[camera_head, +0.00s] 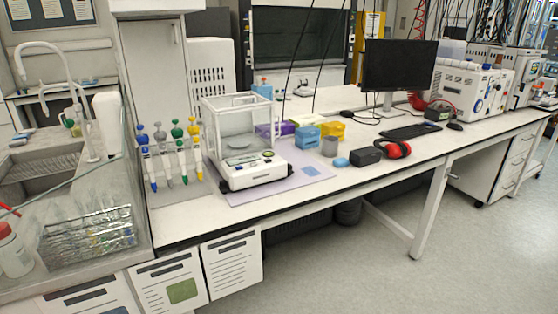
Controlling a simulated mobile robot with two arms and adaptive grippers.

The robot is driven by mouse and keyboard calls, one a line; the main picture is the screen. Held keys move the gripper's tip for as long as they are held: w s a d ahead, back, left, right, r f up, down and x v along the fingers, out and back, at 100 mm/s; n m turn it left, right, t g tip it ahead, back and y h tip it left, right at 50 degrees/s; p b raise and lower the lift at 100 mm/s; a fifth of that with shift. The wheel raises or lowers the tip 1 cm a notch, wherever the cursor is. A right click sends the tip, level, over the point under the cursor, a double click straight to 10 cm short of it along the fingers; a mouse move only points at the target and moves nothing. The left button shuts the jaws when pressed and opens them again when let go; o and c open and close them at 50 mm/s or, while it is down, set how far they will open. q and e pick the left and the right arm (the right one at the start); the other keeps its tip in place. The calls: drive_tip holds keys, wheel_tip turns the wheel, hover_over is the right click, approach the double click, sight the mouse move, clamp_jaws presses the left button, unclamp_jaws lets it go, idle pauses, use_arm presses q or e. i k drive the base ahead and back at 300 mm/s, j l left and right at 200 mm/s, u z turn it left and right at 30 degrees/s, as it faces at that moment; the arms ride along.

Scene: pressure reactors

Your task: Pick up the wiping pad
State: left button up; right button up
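A small flat blue square (312,171) lies on the right part of a pale lilac mat (262,191) on the white bench. A small rounded blue item (341,162) lies just right of the mat, near a grey cup. I cannot tell for sure which of these two is the wiping pad. Neither of my grippers is in view, and nothing in view touches either blue item.
A balance with a glass case (245,140) stands on the mat. A pipette rack (172,165) is to its left. A grey cup (330,147), black box (365,155) and red ear muffs (397,149) are near the blue items. Floor (480,240) in front is clear.

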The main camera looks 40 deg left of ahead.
sight(341, 162)
drive_tip(key=u, duration=0.9)
drive_tip(key=i+j+u, duration=0.1)
drive_tip(key=i+u, duration=0.2)
drive_tip(key=i, duration=0.35)
